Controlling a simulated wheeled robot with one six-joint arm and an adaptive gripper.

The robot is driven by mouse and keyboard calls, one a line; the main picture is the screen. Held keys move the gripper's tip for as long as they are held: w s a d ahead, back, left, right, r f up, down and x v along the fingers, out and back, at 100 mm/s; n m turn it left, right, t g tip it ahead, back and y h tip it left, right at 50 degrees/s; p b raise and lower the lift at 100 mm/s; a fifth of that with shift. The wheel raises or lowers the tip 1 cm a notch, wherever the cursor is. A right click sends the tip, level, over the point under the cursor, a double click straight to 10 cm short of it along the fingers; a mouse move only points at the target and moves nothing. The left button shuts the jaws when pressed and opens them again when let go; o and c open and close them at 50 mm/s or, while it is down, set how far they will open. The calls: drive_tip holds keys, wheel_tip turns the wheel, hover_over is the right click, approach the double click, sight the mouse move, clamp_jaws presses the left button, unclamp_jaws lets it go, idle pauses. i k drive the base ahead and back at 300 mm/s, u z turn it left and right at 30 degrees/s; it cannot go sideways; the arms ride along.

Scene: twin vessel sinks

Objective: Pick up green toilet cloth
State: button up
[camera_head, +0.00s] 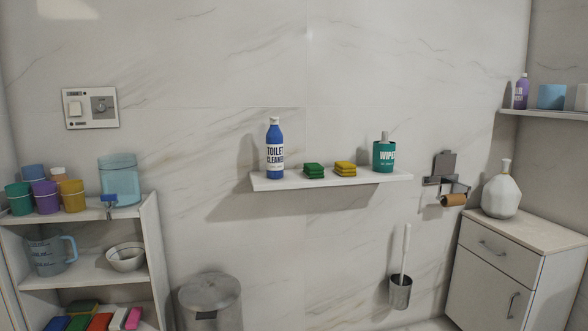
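A small folded green cloth (314,171) lies on the white wall shelf (220,181), near the middle of the shelf. A blue toilet cleaner bottle (275,150) stands to its left. A folded yellow cloth (346,168) lies just to its right, with a narrow gap between them. A teal wipes canister (384,155) stands further right on the same shelf. A further green piece shows low on the left rack among several coloured pieces. My gripper does not show in this view.
A left rack (155,240) holds cups, a water dispenser (119,179), a jug and a bowl. A metal bin (210,302) stands below the wall shelf. A toilet brush (401,285) and paper holder (446,180) are right, beside a cabinet (500,276). The air before the shelf is clear.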

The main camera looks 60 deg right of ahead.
sight(311, 170)
drive_tip(key=z, duration=0.4)
drive_tip(key=i, duration=0.85)
drive_tip(key=z, duration=0.75)
